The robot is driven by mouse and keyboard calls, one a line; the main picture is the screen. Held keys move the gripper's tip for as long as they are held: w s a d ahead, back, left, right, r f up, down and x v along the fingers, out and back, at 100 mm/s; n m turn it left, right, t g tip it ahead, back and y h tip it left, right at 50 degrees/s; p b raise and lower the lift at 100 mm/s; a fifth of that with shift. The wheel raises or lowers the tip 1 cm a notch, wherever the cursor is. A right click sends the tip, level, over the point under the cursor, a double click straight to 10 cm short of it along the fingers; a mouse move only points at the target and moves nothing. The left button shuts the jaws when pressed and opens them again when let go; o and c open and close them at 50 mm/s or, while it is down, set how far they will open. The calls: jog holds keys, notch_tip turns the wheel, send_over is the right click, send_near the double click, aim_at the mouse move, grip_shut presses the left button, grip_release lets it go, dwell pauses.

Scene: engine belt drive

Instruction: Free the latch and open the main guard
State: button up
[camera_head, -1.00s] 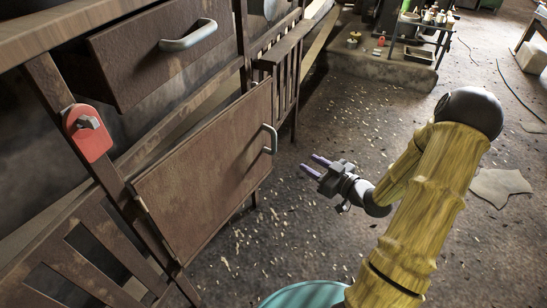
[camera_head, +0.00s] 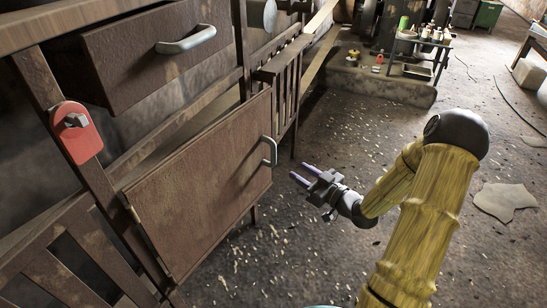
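The main guard looks to be the brown rusty panel (camera_head: 203,187) low on the frame, with a pale curved handle (camera_head: 270,151) at its right edge and a hinge at its left edge. It appears closed. The latch looks to be the red plate (camera_head: 76,134) with a grey block on it, on the post left of the panel. My gripper (camera_head: 297,174) is to the right of the handle, apart from it. Its two purple fingers point left toward the panel with a gap between them, and nothing is between them.
A drawer-like upper panel (camera_head: 145,50) with its own handle juts out above. A slatted rail (camera_head: 286,84) stands behind the panel. A low platform (camera_head: 375,84) with bottles and a small stand lies further back. The littered floor to the right is mostly open.

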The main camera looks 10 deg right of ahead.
aim_at(274, 164)
jog(key=b+x, duration=0.3)
jog(key=x, duration=0.8)
jog(key=shift+w+a+b, duration=0.15)
jog(key=shift+w+b, duration=0.05)
jog(key=shift+b, duration=0.2)
jog(key=shift+w+a, duration=0.2)
jog(key=shift+w, duration=0.15)
grip_shut()
